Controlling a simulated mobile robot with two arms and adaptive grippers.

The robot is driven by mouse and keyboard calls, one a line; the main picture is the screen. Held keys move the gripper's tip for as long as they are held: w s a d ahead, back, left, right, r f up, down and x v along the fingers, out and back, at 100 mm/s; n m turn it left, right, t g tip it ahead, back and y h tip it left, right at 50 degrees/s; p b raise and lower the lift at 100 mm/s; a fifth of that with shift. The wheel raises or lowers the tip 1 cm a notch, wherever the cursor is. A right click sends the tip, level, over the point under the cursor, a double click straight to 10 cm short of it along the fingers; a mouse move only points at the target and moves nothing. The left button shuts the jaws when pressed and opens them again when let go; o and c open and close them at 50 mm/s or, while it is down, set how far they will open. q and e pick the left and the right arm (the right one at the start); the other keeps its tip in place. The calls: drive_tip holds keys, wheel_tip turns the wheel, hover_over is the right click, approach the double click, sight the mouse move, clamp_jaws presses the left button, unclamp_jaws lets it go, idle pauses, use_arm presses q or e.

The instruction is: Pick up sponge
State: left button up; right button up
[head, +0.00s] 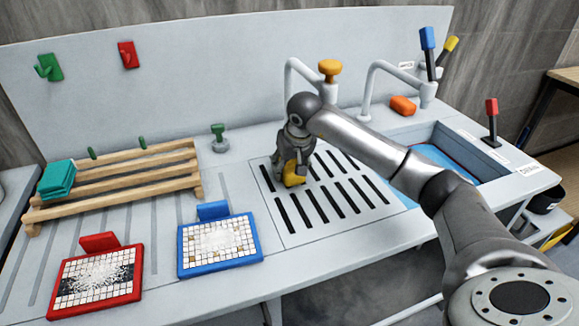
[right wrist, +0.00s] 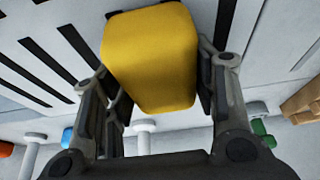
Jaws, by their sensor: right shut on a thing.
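A yellow sponge (head: 294,174) is at the slotted drain panel (head: 280,214) in the middle of the counter in the head view. My right gripper (head: 293,168) reaches down over it and is shut on it. In the right wrist view the yellow sponge (right wrist: 152,58) fills the space between the two fingers, with dark pads against its sides. Whether the sponge still touches the panel I cannot tell. My left gripper is not in view.
A blue-framed mosaic panel (head: 217,262) and a red-framed one (head: 62,300) lie at the front left. A wooden rack (head: 150,163) with stacked green cloths (head: 57,178) stands behind them. Taps (head: 366,100), an orange block (head: 402,105) and a sink (head: 468,150) are at the right.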

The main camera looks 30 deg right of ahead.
sight(290, 162)
drive_tip(key=shift+r, duration=0.4)
wheel_tip(290, 162, up, 3)
drive_tip(key=shift+b, duration=0.55)
drive_tip(key=s+a+r+b, duration=0.2)
drive_tip(key=s+a+r, duration=0.2)
drive_tip(key=s+r, duration=0.5)
drive_tip(key=s, duration=0.4)
drive_tip(key=shift+s+a+r, duration=0.15)
drive_tip(key=shift+r, duration=0.05)
